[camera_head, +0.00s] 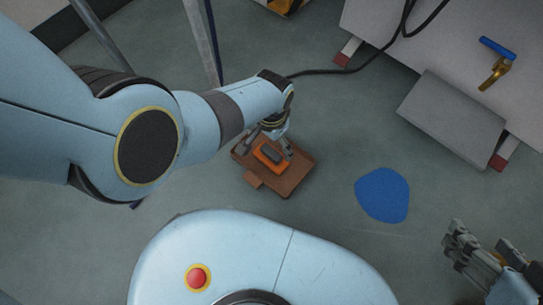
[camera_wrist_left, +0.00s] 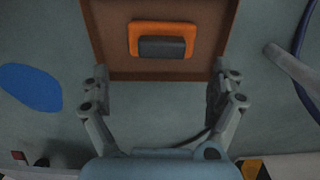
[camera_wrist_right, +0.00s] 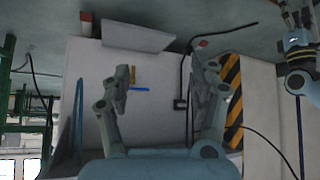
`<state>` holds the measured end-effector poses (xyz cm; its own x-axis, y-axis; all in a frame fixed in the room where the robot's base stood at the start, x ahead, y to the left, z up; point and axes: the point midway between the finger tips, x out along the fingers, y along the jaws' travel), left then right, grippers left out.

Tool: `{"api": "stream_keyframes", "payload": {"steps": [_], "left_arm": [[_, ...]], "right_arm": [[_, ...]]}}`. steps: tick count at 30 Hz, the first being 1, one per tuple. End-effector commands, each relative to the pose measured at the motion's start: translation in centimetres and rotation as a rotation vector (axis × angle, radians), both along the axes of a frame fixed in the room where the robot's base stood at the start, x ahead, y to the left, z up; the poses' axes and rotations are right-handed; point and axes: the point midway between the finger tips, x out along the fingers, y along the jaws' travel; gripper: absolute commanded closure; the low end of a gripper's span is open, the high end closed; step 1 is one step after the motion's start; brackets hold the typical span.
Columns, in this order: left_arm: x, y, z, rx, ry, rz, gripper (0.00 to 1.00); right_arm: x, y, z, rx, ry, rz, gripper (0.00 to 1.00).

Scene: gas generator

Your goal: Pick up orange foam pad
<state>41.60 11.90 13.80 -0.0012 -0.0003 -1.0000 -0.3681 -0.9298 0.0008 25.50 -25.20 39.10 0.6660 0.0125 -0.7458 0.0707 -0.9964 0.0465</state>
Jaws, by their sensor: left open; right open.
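The orange foam pad (camera_head: 262,159) lies in a shallow brown tray (camera_head: 291,185) on the floor. A dark grey block sits on top of the pad. In the left wrist view the pad (camera_wrist_left: 140,36) shows as an orange rim around the grey block, inside the tray (camera_wrist_left: 110,58). My left gripper (camera_head: 275,145) is open above the tray, with its fingers apart and nothing between them; it also shows in the left wrist view (camera_wrist_left: 160,95). My right gripper (camera_head: 490,245) is open and empty at the lower right; it also shows in the right wrist view (camera_wrist_right: 165,85).
A blue flat patch (camera_head: 382,195) lies on the floor right of the tray. A pale cabinet with a grey panel (camera_head: 452,110) and a blue-handled brass valve (camera_head: 495,65) stands at the upper right. A black cable (camera_head: 350,70) runs behind the tray. A metal post (camera_head: 203,40) stands at the top.

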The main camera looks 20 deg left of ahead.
Motion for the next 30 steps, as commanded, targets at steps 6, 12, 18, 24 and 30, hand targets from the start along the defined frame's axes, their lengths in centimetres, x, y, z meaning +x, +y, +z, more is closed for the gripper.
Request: {"api": "stream_keyframes", "payload": {"steps": [6, 12, 18, 24, 30], "left_arm": [[-0.1, 0.0, -2.2, 0.0, 0.003, 0.001, 0.06], [0.0, 0.0, -2.8, 0.0, 0.001, 0.001, 0.06], [0.0, 0.1, -3.4, 0.0, 0.001, 0.001, 0.06], [0.1, 0.1, -4.8, 0.0, 0.003, 0.001, 0.06], [0.2, 0.1, -5.4, 0.0, 0.001, 0.001, 0.06]], "right_arm": [[-0.8, 0.2, -1.7, 0.004, -0.135, 0.009, 0.39], [-1.2, 0.4, -1.7, 0.007, -0.218, 0.018, 0.39], [-0.4, 0.5, -1.0, 0.009, -0.293, 0.025, 0.39], [2.5, 1.0, 2.3, 0.013, -0.521, 0.05, 0.39], [5.5, 1.4, 6.3, 0.013, -0.694, 0.07, 0.39]]}}
